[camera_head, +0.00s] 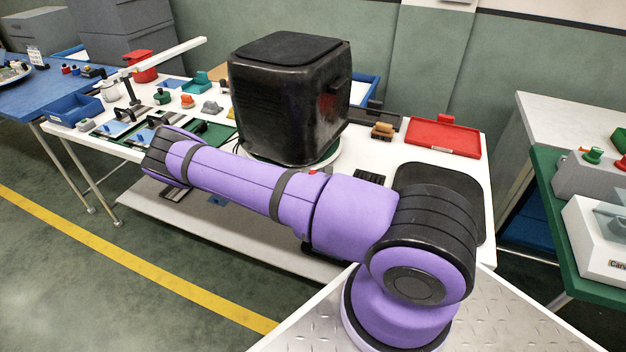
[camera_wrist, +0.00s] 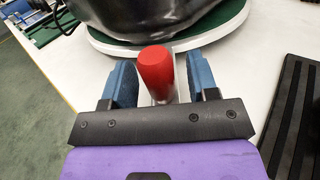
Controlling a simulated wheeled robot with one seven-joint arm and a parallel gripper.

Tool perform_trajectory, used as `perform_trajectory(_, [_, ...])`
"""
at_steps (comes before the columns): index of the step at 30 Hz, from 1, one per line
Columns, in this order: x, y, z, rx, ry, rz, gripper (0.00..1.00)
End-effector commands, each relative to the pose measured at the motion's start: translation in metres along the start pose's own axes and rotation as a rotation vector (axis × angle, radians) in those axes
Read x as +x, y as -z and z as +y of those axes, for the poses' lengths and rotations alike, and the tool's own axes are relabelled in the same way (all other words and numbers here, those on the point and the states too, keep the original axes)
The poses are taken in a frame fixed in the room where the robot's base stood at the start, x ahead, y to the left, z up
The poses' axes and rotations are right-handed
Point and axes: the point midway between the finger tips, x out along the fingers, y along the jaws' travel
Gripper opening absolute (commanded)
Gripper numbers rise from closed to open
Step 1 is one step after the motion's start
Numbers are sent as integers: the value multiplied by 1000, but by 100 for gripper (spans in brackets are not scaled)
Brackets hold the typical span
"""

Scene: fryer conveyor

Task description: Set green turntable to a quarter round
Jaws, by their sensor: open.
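The green turntable (camera_wrist: 226,32) is a round disc with a green top and a pale rim. A big black fryer (camera_head: 282,110) stands on it and hides most of it in the head view. A red knob (camera_wrist: 156,70) on a pale stem sticks out at the turntable's near edge. My gripper (camera_wrist: 162,76) is open, with one blue finger on each side of the red knob. I cannot tell whether either finger touches it. In the head view my arm hides the gripper, and only a bit of red shows above the arm.
The white table (camera_head: 465,178) carries a red tray (camera_head: 443,137) at the right and several small coloured parts at the left. A black ribbed pad (camera_wrist: 294,115) lies right of my gripper. A blue bin (camera_head: 75,109) stands at the table's left end.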

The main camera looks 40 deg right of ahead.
Motion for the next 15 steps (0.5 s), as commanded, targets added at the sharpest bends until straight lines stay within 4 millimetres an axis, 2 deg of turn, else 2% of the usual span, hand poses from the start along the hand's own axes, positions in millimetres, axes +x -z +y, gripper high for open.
perform_trajectory(5, [-14, 1, 0, -1, 1, 2, 54])
perform_trajectory(15, [-75, 1, 0, -2, 0, 4, 54])
